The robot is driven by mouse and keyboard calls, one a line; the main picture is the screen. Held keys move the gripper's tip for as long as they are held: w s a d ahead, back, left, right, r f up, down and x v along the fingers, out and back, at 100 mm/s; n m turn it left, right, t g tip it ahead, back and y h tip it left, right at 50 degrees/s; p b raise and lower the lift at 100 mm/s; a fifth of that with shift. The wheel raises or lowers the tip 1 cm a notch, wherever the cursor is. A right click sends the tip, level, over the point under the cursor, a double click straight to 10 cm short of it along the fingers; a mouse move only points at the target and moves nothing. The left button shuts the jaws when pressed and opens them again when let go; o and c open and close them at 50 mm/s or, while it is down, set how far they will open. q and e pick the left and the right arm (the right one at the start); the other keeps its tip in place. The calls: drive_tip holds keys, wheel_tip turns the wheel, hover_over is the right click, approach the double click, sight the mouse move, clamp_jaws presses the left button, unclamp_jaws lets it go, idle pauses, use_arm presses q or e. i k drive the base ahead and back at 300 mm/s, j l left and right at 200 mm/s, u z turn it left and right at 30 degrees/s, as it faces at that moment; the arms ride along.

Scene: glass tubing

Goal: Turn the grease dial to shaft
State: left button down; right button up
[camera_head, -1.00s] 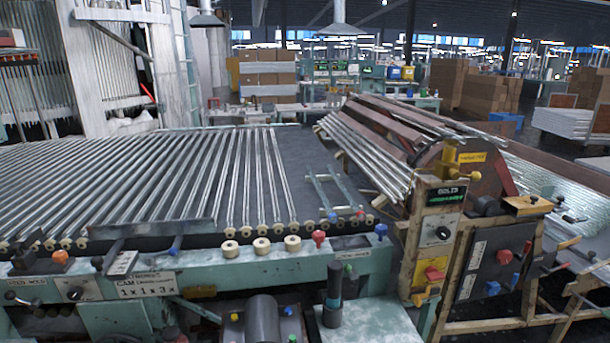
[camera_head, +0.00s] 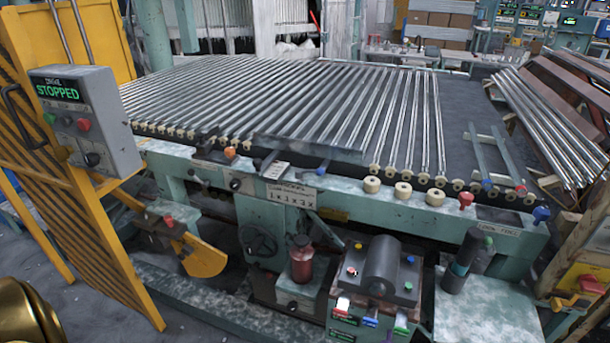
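No dial in view carries a readable grease or shaft label. A round dark dial (camera_head: 261,242) sits on the teal front panel below the tube bed. A dark red pot (camera_head: 301,259) stands to its right on a teal block (camera_head: 299,291), which has a small knob on its front. Which of these is the grease dial I cannot tell. Neither gripper is in view. A rounded brass-coloured shape shows at the lower left corner; I cannot tell what it is.
A grey control box (camera_head: 84,117) reading STOPPED hangs on a yellow slatted guard (camera_head: 62,190) at the left. A dark cylinder unit (camera_head: 376,270) has red, blue and green levers. Glass tubes lie on the roller bed (camera_head: 290,100).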

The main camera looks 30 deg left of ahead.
sight(292, 306)
drive_tip(key=u, duration=1.15)
drive_tip(key=i+l, duration=0.1)
drive_tip(key=l, duration=0.65)
